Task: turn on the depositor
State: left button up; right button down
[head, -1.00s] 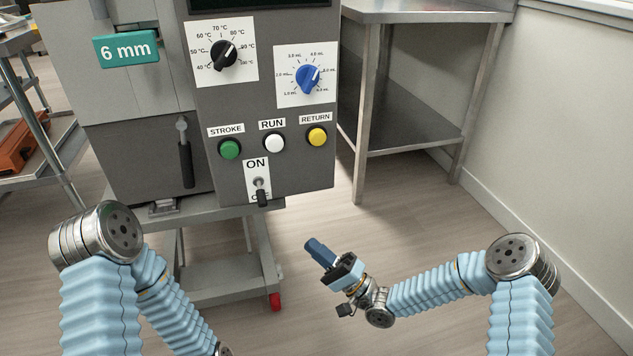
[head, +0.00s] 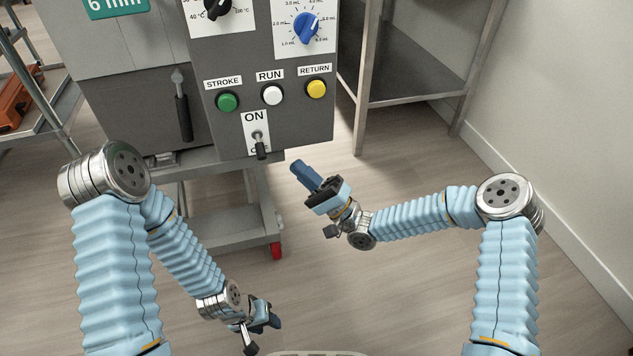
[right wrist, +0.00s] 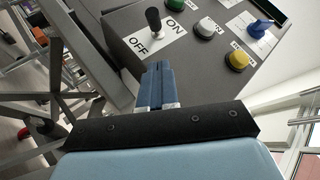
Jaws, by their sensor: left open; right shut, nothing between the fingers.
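The depositor's grey control panel (head: 310,125) stands ahead. Its ON/OFF toggle switch (head: 261,150) is low on the panel, on a white label. The black lever points down, over the OFF word, in the head view. The switch also shows at the top of the right wrist view (right wrist: 154,20). My right gripper (head: 300,171) is shut and empty, to the right of and a little below the switch, apart from it. Its blue fingers also show in the right wrist view (right wrist: 157,82). My left gripper (head: 274,322) is open and low, well below the panel.
Green STROKE (head: 227,102), white RUN (head: 272,95) and yellow RETURN (head: 317,89) buttons sit above the switch. A blue volume dial (head: 306,27) is higher up. A steel table (head: 415,80) stands to the right.

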aim_at(264, 150)
jog(key=shift+s+a+r+p, duration=0.2)
jog(key=shift+a+r, duration=0.4)
jog(key=shift+a, duration=0.2)
jog(key=shift+s+a+r+p, duration=0.1)
jog(key=shift+s+a+r, duration=0.1)
jog(key=shift+a+r, duration=0.5)
jog(key=shift+s+a+r+p, duration=0.2)
jog(key=shift+a+r, duration=0.3)
jog(key=shift+a, duration=0.4)
pick_arm(q)
jog(key=shift+d+r, duration=0.1)
jog(key=shift+r, duration=0.45)
jog(key=shift+s, duration=0.1)
